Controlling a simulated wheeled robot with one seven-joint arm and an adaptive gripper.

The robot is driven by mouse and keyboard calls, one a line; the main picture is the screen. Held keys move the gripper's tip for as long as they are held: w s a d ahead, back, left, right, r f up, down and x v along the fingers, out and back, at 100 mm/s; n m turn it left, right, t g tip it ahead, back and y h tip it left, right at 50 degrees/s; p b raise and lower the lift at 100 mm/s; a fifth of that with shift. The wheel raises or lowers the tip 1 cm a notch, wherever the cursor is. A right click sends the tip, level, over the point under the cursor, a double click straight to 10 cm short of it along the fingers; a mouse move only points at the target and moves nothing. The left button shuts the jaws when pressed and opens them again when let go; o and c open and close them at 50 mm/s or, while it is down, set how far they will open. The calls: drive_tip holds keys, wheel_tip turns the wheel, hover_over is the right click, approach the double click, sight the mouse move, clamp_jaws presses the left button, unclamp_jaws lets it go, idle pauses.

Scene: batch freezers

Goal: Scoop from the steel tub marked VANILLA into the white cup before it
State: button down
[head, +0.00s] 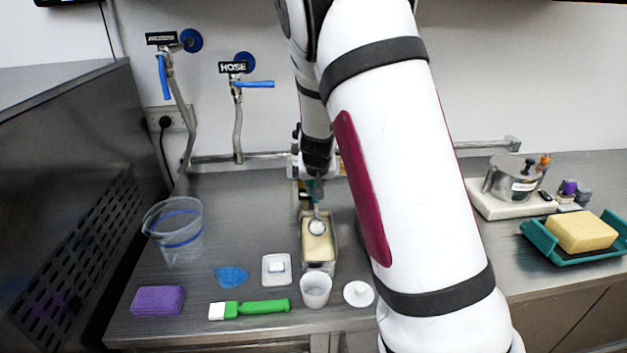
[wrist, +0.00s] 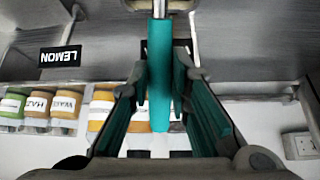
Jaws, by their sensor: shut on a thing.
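A steel tub (head: 333,262) of pale yellow ice cream stands on the steel counter; no VANILLA marking can be read on it. The white cup (head: 316,291) stands upright just before the tub. My gripper (head: 315,184) is above the back of the tub and shut on the handle of a scoop (head: 317,227). The scoop's round metal head points down at the ice cream; whether it touches is unclear. In the wrist view the teal scoop handle (wrist: 160,70) is between my fingers (wrist: 160,98), its steel shaft running to the top edge.
A white round lid (head: 358,293) lies right of the cup. A small white dish (head: 276,270), green-handled brush (head: 262,307), blue cloth (head: 231,277), purple sponge (head: 158,300) and clear pitcher (head: 175,230) are left.

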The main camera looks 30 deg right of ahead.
sight(317, 205)
drive_tip(key=shift+s+a+f+b, duration=0.1)
drive_tip(key=shift+s+f+b, duration=0.1)
drive_tip(key=shift+f+b, duration=0.55)
drive_tip(key=shift+s+a+f+b, duration=0.1)
drive_tip(key=shift+s+f+b, duration=0.1)
drive_tip(key=shift+f+b, duration=0.55)
drive_tip(key=shift+s+a+f+p, duration=0.1)
drive_tip(key=shift+s+a+p, duration=0.25)
drive_tip(key=shift+s, duration=0.25)
drive_tip(key=shift+s+a, duration=0.35)
drive_tip(key=shift+s, duration=0.35)
drive_tip(key=shift+s+a, duration=0.3)
drive_tip(key=shift+s, duration=0.4)
drive_tip(key=shift+w+d+p, duration=0.1)
drive_tip(key=shift+w+p, duration=0.05)
drive_tip(key=shift+p, duration=0.45)
drive_tip(key=shift+w+d+f+g+y+p, duration=0.25)
drive_tip(key=shift+g+p, duration=0.25)
drive_tip(key=shift+p, duration=0.5)
